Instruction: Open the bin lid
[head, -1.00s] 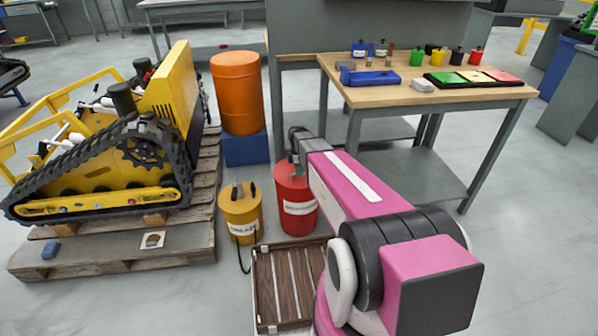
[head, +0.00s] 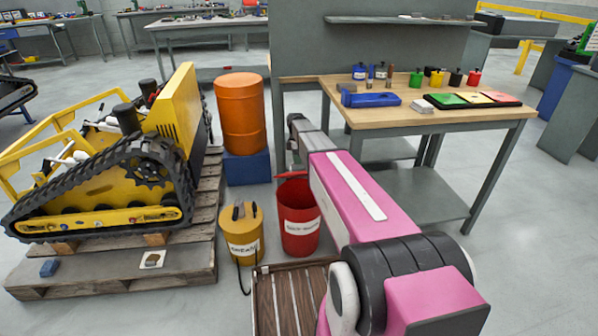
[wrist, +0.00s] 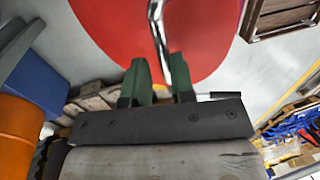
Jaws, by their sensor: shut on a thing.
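The red bin (head: 299,240) with a white label stands on the floor, left of my pink arm in the head view. Its red lid (head: 291,176) is raised and tilted at the back, and the dark inside of the bin shows below it. In the wrist view the lid (wrist: 110,30) fills the top middle, with a chrome bar handle (wrist: 158,30) across it. My gripper (wrist: 160,78) has green fingers shut on this handle. In the head view the fingers are hidden; only the grey wrist end of my arm shows above the lid.
A yellow bin (head: 241,240) with a black handle stands just left of the red bin. A brown slatted crate (head: 288,299) lies in front. An orange drum (head: 241,115) on a blue block (head: 247,168) stands behind. A workbench (head: 425,113) stands at the right, a pallet (head: 110,275) at the left.

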